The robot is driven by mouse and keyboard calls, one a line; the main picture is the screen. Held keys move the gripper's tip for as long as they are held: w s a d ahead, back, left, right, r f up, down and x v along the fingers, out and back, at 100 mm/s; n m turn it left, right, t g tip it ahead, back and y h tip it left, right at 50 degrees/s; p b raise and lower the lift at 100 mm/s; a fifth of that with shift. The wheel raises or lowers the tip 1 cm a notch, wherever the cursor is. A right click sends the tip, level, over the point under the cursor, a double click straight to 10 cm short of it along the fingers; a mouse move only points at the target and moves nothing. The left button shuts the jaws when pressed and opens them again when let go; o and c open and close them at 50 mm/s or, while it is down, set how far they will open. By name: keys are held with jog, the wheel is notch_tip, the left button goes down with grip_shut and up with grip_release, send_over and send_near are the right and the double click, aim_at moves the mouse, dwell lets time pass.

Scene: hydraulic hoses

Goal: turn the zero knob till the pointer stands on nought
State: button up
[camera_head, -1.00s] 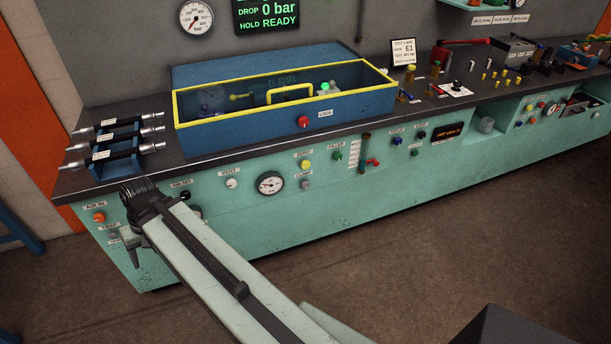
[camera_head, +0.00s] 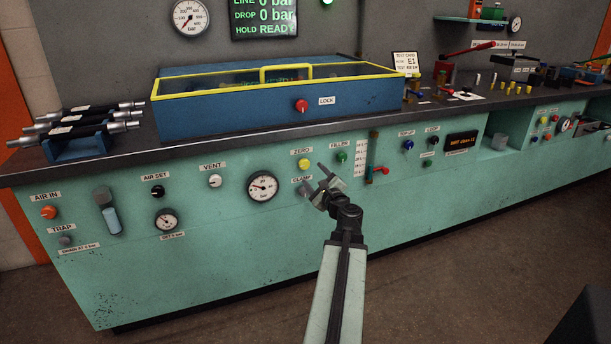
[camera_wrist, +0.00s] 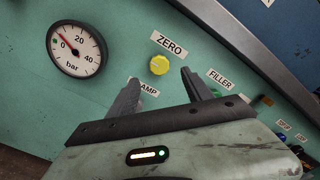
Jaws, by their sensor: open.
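The yellow zero knob (camera_head: 304,164) is on the green bench front under its ZERO label. It also shows in the wrist view (camera_wrist: 158,65), just beyond and between my fingertips, seemingly not touched. My gripper (camera_head: 314,180) is open and empty, at the panel just below and right of the knob. Both fingers spread in the wrist view (camera_wrist: 160,78). The round bar gauge (camera_head: 263,186) is left of the knob. In the wrist view the gauge (camera_wrist: 77,49) has a red pointer that seems a little off 0, on the side towards 20; the small picture leaves this unsure.
A CLAMP knob below ZERO is partly hidden by my gripper. The VENT knob (camera_head: 214,181) is left. The bench top edge overhangs above.

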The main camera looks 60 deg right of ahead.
aim_at(305, 165)
jog(key=x, duration=0.7)
jog(key=shift+w+d, duration=0.15)
jog(key=shift+w, duration=0.25)
